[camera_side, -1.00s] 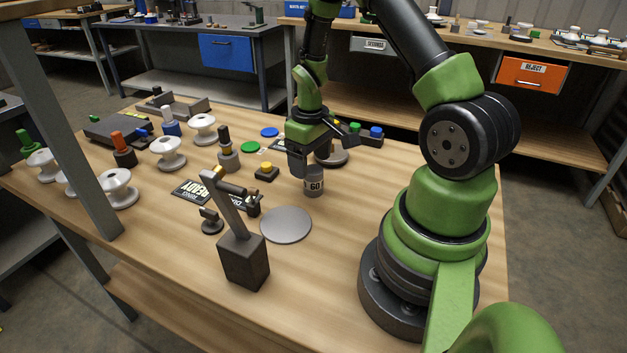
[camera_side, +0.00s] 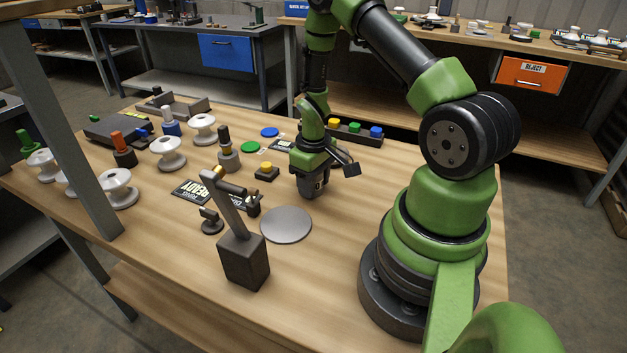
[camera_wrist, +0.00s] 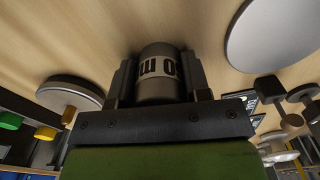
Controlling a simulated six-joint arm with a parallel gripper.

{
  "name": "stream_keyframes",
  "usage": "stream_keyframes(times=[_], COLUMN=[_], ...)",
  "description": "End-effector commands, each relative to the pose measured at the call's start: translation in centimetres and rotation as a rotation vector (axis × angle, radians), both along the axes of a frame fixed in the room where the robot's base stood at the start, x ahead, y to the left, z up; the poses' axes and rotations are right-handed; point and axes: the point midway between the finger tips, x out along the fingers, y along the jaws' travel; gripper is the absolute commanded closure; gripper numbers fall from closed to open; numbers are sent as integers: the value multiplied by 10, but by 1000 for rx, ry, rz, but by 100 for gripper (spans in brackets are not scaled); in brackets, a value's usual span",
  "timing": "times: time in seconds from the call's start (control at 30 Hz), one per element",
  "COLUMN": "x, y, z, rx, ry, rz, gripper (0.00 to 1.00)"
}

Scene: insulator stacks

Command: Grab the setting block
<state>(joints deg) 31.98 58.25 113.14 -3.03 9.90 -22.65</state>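The setting block is a short grey cylinder with a pale label band and dark characters. In the wrist view the block (camera_wrist: 161,73) sits between the two dark fingers of my gripper (camera_wrist: 160,82), one on each side and very close to it. Whether both fingers press on it cannot be told. In the side view my gripper (camera_side: 313,190) points down at the tabletop, with its fingers low around the block's place. The block is mostly hidden there behind the gripper.
A flat grey disc (camera_side: 286,224) lies just in front of the gripper. A dark post with an angled arm (camera_side: 243,262) stands left of it. A button box (camera_side: 355,133) is behind. White insulators (camera_side: 168,153) and small parts fill the left.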

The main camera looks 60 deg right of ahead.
Motion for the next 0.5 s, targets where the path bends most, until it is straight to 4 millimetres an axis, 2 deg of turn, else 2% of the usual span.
stream_keyframes(times=[0.03, 0.07, 0.33, 0.5], x=[0, 0, 0, 1], y=[0, 0, 0, -1], z=[0, 0, 2, 14], rx=[0, 0, -1, -2], ry=[0, -1, -2, -3], rz=[0, 0, 0, 0], gripper=[91, 95, 95, 95])
